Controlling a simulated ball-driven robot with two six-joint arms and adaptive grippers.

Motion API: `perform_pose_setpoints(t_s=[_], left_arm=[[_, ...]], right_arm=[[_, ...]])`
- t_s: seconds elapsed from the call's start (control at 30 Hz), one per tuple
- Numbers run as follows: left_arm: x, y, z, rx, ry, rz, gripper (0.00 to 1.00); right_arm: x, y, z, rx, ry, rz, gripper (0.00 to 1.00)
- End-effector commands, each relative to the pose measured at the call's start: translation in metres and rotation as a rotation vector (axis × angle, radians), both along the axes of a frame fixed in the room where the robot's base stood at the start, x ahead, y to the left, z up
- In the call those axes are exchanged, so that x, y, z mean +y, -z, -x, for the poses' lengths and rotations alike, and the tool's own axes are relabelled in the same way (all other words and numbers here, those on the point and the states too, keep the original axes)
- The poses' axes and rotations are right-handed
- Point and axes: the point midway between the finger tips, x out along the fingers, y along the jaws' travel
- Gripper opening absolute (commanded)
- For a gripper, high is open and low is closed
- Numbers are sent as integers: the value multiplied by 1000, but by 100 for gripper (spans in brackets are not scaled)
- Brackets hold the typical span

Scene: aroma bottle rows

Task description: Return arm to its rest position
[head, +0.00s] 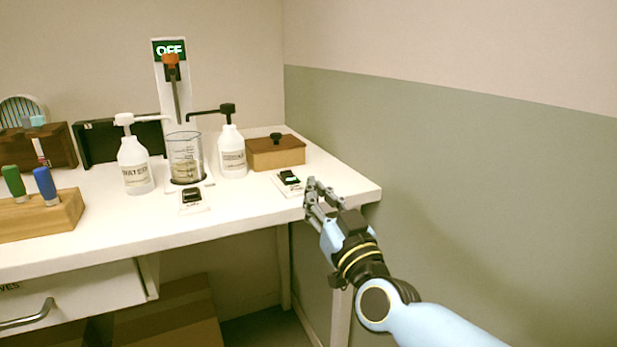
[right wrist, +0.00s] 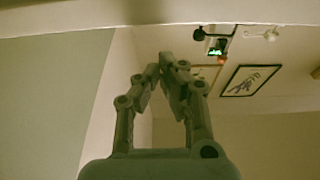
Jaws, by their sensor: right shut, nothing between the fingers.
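My right arm (head: 375,290) reaches in from the lower right in the head view. My left gripper is not in the head view.
The white table (head: 240,205) holds two pump bottles (head: 135,165) (head: 232,152), a glass beaker (head: 185,158), a brown box (head: 275,153) and a wooden block (head: 40,218) with green and blue handles. A drawer (head: 80,295) is below. Free room lies right of the table, before the wall.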

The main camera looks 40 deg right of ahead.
Motion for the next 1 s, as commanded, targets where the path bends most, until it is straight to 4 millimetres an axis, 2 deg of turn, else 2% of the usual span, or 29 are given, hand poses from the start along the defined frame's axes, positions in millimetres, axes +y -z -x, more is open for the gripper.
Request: perform_pose_setpoints(t_s=[0.17,0.67,0.77,0.87,0.97,1.0], left_arm=[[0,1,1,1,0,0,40],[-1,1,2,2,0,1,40],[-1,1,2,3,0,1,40],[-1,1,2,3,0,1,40],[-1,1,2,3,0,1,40],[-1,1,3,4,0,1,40]], right_arm=[[2,3,7,-1,0,-1,0],[2,3,7,-1,0,0,0],[2,10,10,12,2,-4,0],[1,42,14,76,9,6,0],[3,104,22,214,-1,41,0],[5,135,29,284,-12,52,0]])
